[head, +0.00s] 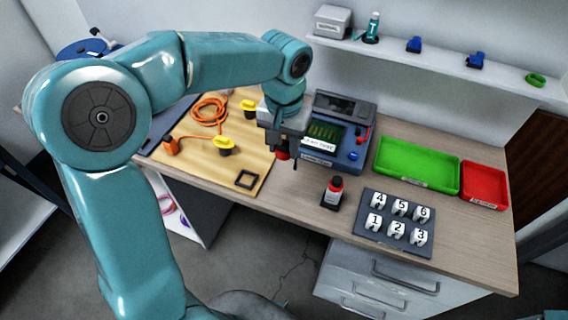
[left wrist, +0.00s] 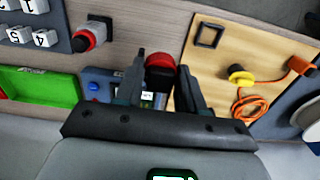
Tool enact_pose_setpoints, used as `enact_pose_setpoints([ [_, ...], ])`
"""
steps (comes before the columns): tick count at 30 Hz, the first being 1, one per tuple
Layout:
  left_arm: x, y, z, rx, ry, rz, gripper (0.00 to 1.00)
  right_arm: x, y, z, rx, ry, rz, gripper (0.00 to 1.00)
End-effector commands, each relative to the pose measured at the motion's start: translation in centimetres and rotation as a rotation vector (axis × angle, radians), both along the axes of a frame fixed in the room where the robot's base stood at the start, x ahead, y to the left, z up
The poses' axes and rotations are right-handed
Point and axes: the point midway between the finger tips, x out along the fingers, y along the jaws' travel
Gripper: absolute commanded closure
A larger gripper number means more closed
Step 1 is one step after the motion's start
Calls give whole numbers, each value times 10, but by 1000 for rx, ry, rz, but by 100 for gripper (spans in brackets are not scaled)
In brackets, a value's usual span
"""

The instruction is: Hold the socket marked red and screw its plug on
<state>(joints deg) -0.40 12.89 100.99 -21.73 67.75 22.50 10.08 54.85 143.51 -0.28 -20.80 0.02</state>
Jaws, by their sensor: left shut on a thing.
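My left gripper (head: 290,152) hangs over the middle of the bench, in front of the tester box. It is shut on a red round piece (left wrist: 160,64) with a dark part, which shows between the fingers in the left wrist view. In the head view the gripper mostly hides this red piece (head: 282,155). I cannot tell if it is the plug or the socket. A small upright part with a red top and a pale band (head: 334,190) stands on a black base to the right, apart from the gripper; it also shows in the left wrist view (left wrist: 92,36). My right gripper is not in view.
A tester box (head: 353,155) stands behind the gripper. A wooden board (head: 190,165) holds yellow-and-black pieces (head: 225,143) and an orange cable (head: 208,110). Right are a numbered block holder (head: 395,236), a green tray (head: 440,184) and a red tray (head: 497,204). A shelf (head: 400,58) runs above.

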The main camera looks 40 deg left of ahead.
Motion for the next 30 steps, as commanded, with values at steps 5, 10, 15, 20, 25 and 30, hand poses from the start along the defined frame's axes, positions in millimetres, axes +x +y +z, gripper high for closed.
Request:
enact_pose_setpoints([
  [5, 0, 0, 32, -1, -2, 0, 89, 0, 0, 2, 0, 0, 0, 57],
  [10, 0, 0, 45, -1, 0, -1, 89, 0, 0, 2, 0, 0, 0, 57],
  [15, 0, 0, 47, 0, 1, 0, 89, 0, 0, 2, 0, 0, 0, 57],
  [20, 0, 0, 46, 0, 1, 0, 89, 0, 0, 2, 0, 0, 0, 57],
  [25, 0, 0, 46, 0, 1, -1, 89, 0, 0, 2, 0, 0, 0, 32],
  [30, 0, -2, 41, 2, 1, -8, 89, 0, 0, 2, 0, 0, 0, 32],
])
